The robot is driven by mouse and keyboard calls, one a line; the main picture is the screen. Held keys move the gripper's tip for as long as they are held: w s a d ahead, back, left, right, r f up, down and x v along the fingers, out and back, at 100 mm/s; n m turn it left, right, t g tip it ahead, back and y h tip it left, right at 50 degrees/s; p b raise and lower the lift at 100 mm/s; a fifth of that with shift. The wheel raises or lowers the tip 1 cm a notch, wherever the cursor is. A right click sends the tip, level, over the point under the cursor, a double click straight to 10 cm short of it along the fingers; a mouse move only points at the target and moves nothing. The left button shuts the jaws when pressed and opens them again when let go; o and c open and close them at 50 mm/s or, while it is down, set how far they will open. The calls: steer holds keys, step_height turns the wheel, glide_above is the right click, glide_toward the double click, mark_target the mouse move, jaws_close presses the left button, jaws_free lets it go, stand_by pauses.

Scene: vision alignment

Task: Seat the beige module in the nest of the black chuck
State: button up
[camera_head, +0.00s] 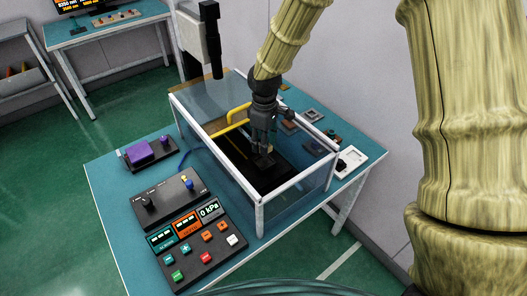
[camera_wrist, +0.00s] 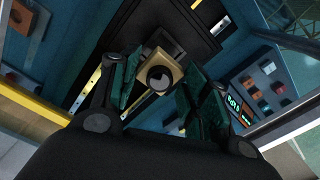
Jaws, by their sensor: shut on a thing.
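The beige module (camera_wrist: 175,61) is a small block with a round dark lens on its face. It sits between the fingertips of my gripper (camera_wrist: 160,75), which is shut on it. In the head view my gripper (camera_head: 262,143) reaches down into the glazed enclosure, and only a sliver of beige shows by the fingers. The black chuck (camera_head: 264,163) is under the fingers on a dark strip. In the wrist view a dark square form, apparently the chuck (camera_wrist: 152,39), lies just beyond the module. I cannot tell whether the module touches it, and the nest is hidden.
A control panel (camera_head: 198,238) and a purple device (camera_head: 140,151) stand left on the teal table. Small parts lie behind at right, and a white tray (camera_head: 350,160) is outside.

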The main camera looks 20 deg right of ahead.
steer(key=shift+f, duration=0.45)
steer(key=shift+s+f, duration=0.2)
steer(key=shift+f, duration=0.15)
steer(key=shift+w+f+p, duration=0.1)
steer(key=shift+f+p, duration=0.65)
steer(key=shift+f, duration=1.15)
steer(key=shift+f, duration=0.15)
steer(key=o, duration=1)
steer(key=shift+r+b, duration=1.9)
steer(key=shift+r, duration=4.25)
